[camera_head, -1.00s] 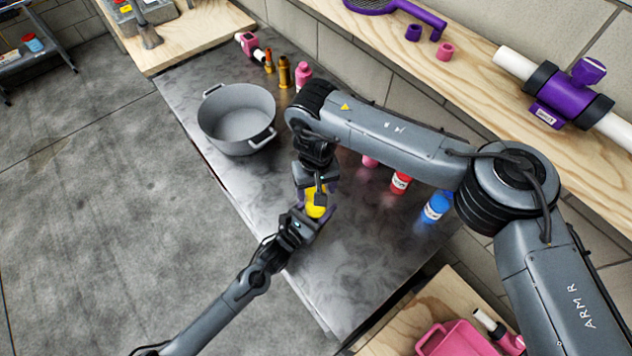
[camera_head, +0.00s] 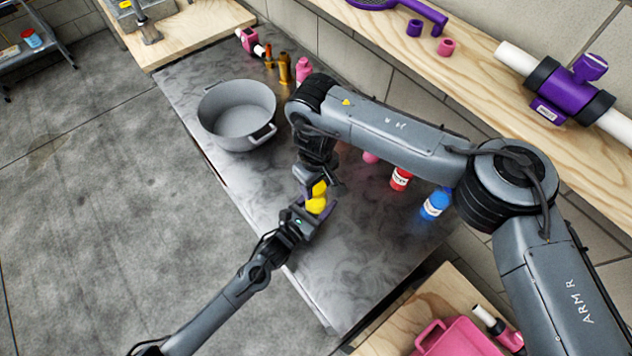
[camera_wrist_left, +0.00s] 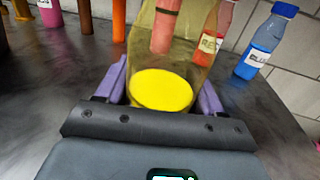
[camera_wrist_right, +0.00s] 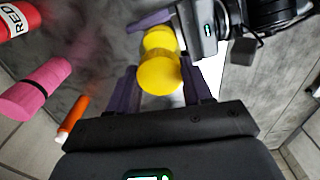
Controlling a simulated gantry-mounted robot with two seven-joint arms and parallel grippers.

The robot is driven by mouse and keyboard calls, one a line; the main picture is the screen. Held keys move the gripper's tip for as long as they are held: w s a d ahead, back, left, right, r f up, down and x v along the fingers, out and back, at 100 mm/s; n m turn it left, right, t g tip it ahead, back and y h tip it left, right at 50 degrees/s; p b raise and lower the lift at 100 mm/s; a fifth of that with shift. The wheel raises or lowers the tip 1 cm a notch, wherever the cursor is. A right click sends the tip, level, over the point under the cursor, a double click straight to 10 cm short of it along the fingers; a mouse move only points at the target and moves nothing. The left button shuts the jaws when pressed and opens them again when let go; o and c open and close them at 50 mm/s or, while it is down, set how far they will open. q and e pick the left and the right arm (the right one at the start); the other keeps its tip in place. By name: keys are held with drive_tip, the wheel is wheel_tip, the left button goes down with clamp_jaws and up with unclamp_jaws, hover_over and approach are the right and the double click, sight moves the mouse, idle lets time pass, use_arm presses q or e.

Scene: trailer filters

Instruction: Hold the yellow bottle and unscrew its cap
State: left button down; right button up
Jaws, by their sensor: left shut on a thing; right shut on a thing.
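The yellow bottle (camera_head: 316,206) is over the dark metal table, between my two grippers. My left gripper (camera_head: 314,210) is shut on its body. In the left wrist view the bottle (camera_wrist_left: 160,90) is see-through with a solid yellow lower part, and its top is out of frame. My right gripper (camera_head: 319,186) is shut on the yellow cap (camera_head: 319,188), just above the bottle. In the right wrist view the cap (camera_wrist_right: 160,75) sits between the purple fingers, with the bottle (camera_wrist_right: 160,38) beyond it. Whether cap and bottle still touch, I cannot tell.
A grey pot (camera_head: 237,115) stands on the table (camera_head: 350,275) to the left. A red bottle (camera_head: 400,179) and a blue bottle (camera_head: 436,204) stand to the right. Pink and orange bottles stand at the back. A pink bin (camera_head: 455,338) is at the lower right.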

drive_tip(key=n, duration=0.8)
drive_tip(key=shift+n, duration=0.4)
drive_tip(key=n, duration=1.2)
drive_tip(key=shift+n, duration=0.4)
drive_tip(key=n, duration=0.6)
drive_tip(key=shift+r+n, duration=0.1)
drive_tip(key=shift+n, duration=0.2)
drive_tip(key=n, duration=0.6)
drive_tip(key=shift+n, duration=0.3)
drive_tip(key=n, duration=0.8)
drive_tip(key=shift+n, duration=0.4)
drive_tip(key=n, duration=0.5)
